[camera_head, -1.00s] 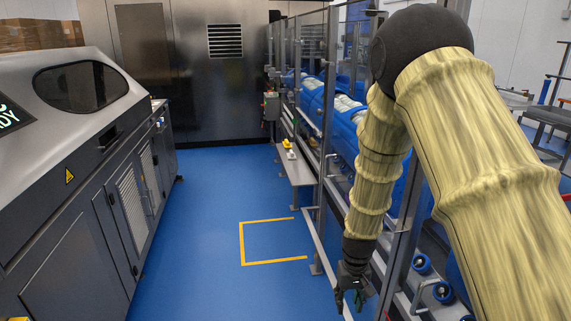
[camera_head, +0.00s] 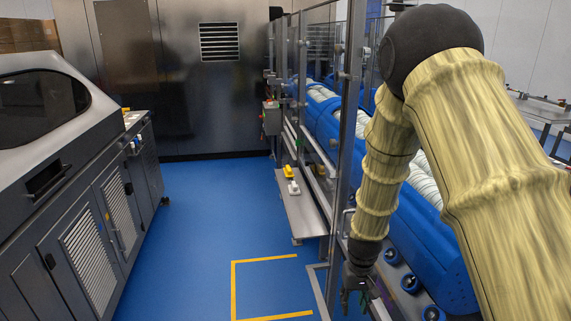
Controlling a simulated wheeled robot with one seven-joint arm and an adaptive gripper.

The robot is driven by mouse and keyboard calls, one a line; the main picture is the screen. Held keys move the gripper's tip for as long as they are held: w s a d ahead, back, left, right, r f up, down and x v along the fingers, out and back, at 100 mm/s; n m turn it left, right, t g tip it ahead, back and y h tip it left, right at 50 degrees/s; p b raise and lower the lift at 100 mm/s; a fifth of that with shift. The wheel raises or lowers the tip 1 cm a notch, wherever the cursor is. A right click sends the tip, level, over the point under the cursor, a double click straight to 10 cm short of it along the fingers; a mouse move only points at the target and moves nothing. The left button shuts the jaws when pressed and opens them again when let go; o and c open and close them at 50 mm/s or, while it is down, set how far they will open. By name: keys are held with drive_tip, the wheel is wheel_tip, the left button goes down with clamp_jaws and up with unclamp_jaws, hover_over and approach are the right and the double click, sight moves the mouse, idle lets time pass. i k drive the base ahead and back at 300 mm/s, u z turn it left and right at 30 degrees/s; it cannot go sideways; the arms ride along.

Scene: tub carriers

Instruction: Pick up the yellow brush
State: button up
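A small yellow object (camera_head: 289,171), which looks like the yellow brush, lies on a narrow grey shelf (camera_head: 304,216) along the glass guard. A small white object (camera_head: 294,188) lies just in front of it on the same shelf. My gripper (camera_head: 353,301) hangs low at the lower right, well nearer than the shelf and apart from both objects. It points down and nothing shows in it. Its fingers are dark and small, and I cannot tell how far apart they are.
Grey machine cabinets (camera_head: 95,215) line the left. The blue floor (camera_head: 200,215) between is clear, with a yellow marked outline (camera_head: 234,290). Metal posts and glass panels (camera_head: 345,125) stand close to my arm on the right, with the blue tub conveyor (camera_head: 425,235) behind.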

sight(289, 172)
drive_tip(key=u, duration=0.15)
drive_tip(key=i, duration=3.55)
drive_tip(key=u, duration=0.1)
